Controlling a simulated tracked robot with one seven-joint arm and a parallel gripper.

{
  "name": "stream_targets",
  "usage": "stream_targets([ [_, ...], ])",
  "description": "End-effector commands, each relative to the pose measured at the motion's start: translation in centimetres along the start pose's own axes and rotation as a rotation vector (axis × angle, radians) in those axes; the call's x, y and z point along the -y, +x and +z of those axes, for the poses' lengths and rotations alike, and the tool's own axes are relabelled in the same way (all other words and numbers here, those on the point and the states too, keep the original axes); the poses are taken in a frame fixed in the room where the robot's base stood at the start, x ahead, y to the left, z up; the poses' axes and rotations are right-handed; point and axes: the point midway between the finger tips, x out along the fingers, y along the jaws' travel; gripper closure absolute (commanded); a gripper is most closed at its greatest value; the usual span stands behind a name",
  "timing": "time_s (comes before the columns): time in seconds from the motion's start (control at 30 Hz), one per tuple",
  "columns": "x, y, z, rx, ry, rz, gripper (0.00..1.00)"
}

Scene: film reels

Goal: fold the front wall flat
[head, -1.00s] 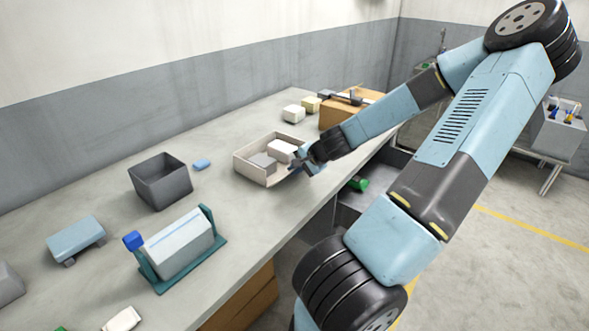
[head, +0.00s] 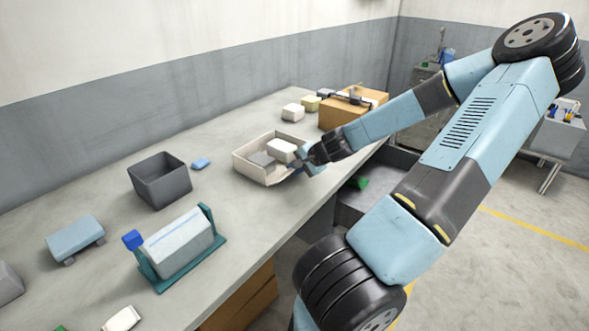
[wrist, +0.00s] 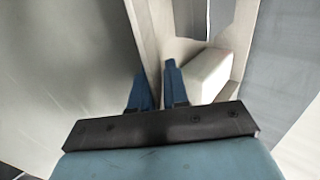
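A cream open-topped box (head: 238,167) stands on the bench, holding a white block (head: 281,150) and a grey block (head: 262,159). The box also shows in the wrist view (wrist: 245,35). Its front wall (wrist: 140,25) runs as a pale strip to between my two blue fingers. In the head view this wall is partly hidden by my gripper (head: 300,167), and its exact tilt is unclear. My gripper (wrist: 156,80) is at the right front of the box. Its fingers are a narrow gap apart, one on each side of the wall, and appear closed on it.
A dark grey bin (head: 160,184), a blue piece (head: 201,163) and a teal stand (head: 205,255) are to the left. A cardboard box (head: 345,112) and small pale blocks are behind. The bench drops off at its front edge, with an open drawer (head: 385,185) below.

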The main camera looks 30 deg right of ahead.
Motion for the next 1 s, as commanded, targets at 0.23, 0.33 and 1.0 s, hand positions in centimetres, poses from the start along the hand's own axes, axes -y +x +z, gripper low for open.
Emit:
stream_targets([
  [0.23,-0.2,0.0,0.0,0.0,0.003,0.003,0.7],
  [0.33,-0.2,-0.1,0.0,-0.001,0.003,0.003,0.7],
  [1.0,-0.1,-7.4,-0.1,-0.005,0.001,0.001,0.7],
])
